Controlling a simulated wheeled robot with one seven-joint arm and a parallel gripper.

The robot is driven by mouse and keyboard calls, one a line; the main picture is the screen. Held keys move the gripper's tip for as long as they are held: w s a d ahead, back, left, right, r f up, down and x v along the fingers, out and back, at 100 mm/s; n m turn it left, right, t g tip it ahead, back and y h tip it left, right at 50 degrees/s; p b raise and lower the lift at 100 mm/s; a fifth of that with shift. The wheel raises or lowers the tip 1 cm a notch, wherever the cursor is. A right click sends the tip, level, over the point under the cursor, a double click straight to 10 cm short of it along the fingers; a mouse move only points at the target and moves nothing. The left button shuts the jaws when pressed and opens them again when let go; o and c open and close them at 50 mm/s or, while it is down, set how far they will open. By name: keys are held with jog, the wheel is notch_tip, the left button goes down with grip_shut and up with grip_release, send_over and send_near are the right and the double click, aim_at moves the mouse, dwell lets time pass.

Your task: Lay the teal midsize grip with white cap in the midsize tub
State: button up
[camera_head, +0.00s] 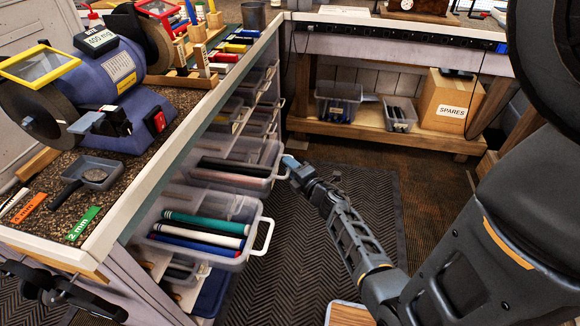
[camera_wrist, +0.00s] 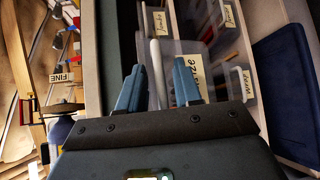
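The teal grip with a white cap (camera_head: 212,224) lies in a pulled-out clear tub (camera_head: 262,204) at the lower left of the head view, beside a white and a blue grip. Another clear tub (camera_head: 262,154) just above and behind it is also pulled out and holds dark and reddish grips. My gripper (camera_head: 288,162) is at that upper tub's handle. In the wrist view my gripper (camera_wrist: 159,88) is open, with a pale handle (camera_wrist: 157,70) between its blue fingers. A label (camera_wrist: 197,74) behind the right finger is partly hidden; its visible letters seem to end in "ize".
A bench with a blue grinder (camera_head: 115,80) stands at the left, above the tub rack. A shelf with a SPARES box (camera_head: 450,102) and small bins stands at the back. The matted floor (camera_head: 375,205) right of the tubs is clear.

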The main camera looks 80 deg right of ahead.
jog(key=f+v, duration=0.1)
jog(key=v, duration=0.6)
jog(key=shift+r, duration=0.45)
jog(key=s+a+r+m+t+y, duration=0.1)
jog(key=a+r+m+t+y, duration=0.15)
jog(key=a, duration=0.85)
jog(key=a+r+m+t+y, duration=0.1)
jog(key=a+r+y, duration=0.25)
jog(key=a, duration=0.85)
jog(key=s+a+r+m+y, duration=0.2)
jog(key=s+a+r+m, duration=0.1)
jog(key=a+r, duration=0.4)
jog(key=s+a+r+m+y, duration=0.3)
jog(key=s+a+r, duration=0.3)
jog(key=a+r, duration=0.2)
jog(key=shift+s+r+m, duration=0.2)
jog(key=shift+r+m, duration=0.25)
jog(key=shift+m, duration=0.2)
jog(key=shift+a+g, duration=0.15)
jog(key=shift+g, duration=0.1)
